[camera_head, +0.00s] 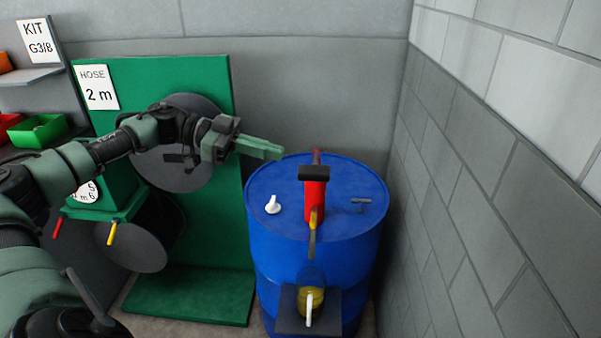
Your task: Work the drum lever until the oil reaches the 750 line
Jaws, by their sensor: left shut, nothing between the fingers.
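A blue drum (262,255) stands upright near the right wall. A red pump (314,200) rises from its lid, with a black bar-like part (313,173) across its top, which may be the lever's grip. A yellow and grey spout (313,220) points down at the front. Below it, a small vessel with yellow oil (311,298) and a white handle sits on a dark shelf (290,320). Its marks, including the 750 line, are too small to read. My left gripper (276,152) is shut and empty, left of the pump top and apart from it. My right gripper is not in view.
A green hose stand (215,80) with round grey reels stands left of the drum. A white cap (272,204) and a small dark fitting (362,201) are on the drum lid. Shelves with bins (38,131) are at far left. A block wall (480,170) closes the right side.

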